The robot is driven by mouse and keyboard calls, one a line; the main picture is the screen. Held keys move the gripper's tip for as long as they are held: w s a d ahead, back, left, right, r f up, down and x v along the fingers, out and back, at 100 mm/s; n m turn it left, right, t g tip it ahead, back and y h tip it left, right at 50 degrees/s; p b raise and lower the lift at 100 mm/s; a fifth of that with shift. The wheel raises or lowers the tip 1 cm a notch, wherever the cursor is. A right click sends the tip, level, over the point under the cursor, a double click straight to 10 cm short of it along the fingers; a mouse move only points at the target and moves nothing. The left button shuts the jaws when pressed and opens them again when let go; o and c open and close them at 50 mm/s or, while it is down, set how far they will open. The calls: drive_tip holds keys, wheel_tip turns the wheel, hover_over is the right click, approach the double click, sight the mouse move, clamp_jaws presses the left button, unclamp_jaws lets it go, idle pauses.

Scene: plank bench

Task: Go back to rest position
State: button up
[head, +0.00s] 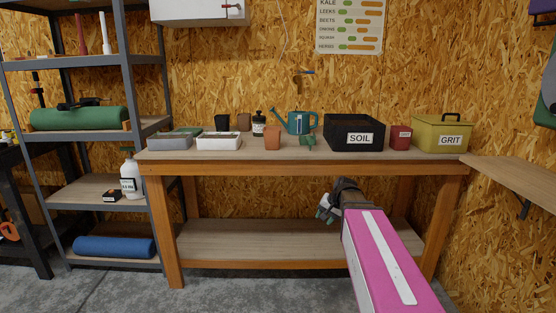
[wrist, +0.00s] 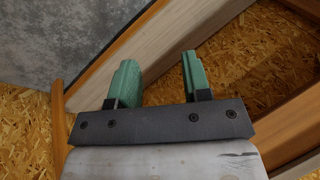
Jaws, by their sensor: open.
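My gripper (head: 326,209) is in front of the plank bench (head: 310,168), below the level of its top, with the lower shelf (head: 280,240) behind it in the head view. In the wrist view its two green fingers (wrist: 158,80) are spread apart with nothing between them. The gripper is open and empty. My pink arm reaches in from the lower right of the head view.
On the bench top stand a black SOIL box (head: 354,133), a yellow GRIT box (head: 441,135), a watering can (head: 299,122), a terracotta pot (head: 272,137) and trays (head: 219,141). A metal shelf unit (head: 148,183) is at left. A side board (head: 516,176) juts out at right.

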drive_tip(key=s+f+n+g+h, duration=0.3)
drive_tip(key=s+f+n, duration=0.1)
drive_tip(key=s+f, duration=1)
drive_tip(key=shift+s+f+h, duration=0.2)
drive_tip(key=shift+s+h, duration=0.2)
drive_tip(key=shift+s, duration=0.7)
